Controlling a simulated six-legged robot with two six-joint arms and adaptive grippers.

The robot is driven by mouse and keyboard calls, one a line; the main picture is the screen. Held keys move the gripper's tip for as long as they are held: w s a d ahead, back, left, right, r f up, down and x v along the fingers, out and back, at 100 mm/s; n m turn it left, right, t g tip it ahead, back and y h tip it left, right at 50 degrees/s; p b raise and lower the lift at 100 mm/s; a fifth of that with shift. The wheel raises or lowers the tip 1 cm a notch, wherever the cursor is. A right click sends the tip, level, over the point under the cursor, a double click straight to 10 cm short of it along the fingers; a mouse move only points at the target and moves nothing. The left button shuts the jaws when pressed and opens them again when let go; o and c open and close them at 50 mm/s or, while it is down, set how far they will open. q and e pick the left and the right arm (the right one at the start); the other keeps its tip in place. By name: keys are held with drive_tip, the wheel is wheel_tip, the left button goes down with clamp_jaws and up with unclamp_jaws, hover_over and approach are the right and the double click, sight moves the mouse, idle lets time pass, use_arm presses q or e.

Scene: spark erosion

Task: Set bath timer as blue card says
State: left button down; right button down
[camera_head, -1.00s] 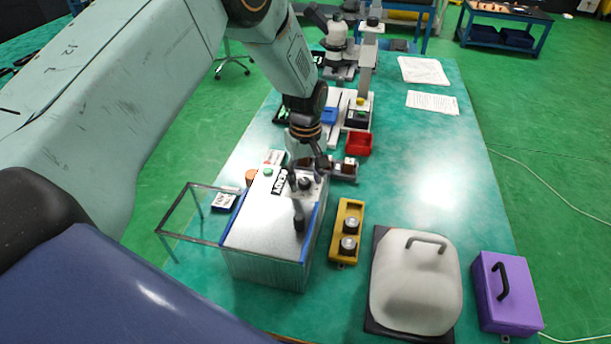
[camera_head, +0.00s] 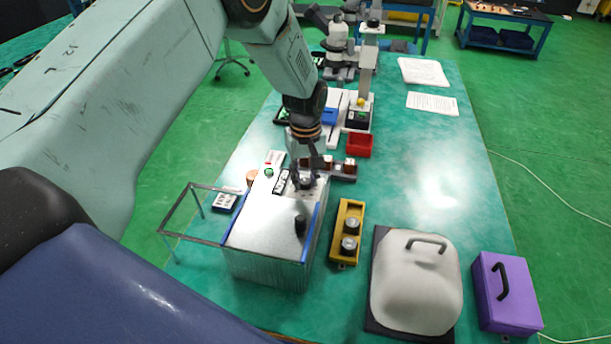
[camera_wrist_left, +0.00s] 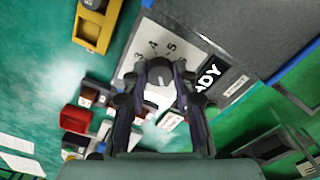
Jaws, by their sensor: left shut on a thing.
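The bath timer is a dial on the top of a grey metal box (camera_head: 265,225). My left gripper (camera_head: 304,181) is at the dial's knob, near the far end of the box top. In the left wrist view my gripper (camera_wrist_left: 161,82) is shut on the knob (camera_wrist_left: 160,92), with the numbers 3, 4 and 5 printed beside it. The knob's pointer is too blurred to read. My right gripper is not in view.
A glass-like frame (camera_head: 190,243) juts out left. A yellow holder (camera_head: 347,233), a pale domed cover (camera_head: 415,285) and a purple case (camera_head: 506,293) stand to the right.

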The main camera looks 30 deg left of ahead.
use_arm(q)
drive_tip(key=m, duration=1.2)
drive_tip(key=shift+s+f, duration=0.1)
drive_tip(key=m, duration=0.6)
drive_tip(key=shift+m, duration=0.4)
drive_tip(key=m, duration=0.6)
drive_tip(key=shift+m, duration=0.4)
drive_tip(key=c, duration=1)
unclamp_jaws()
drive_tip(key=shift+c, duration=0.2)
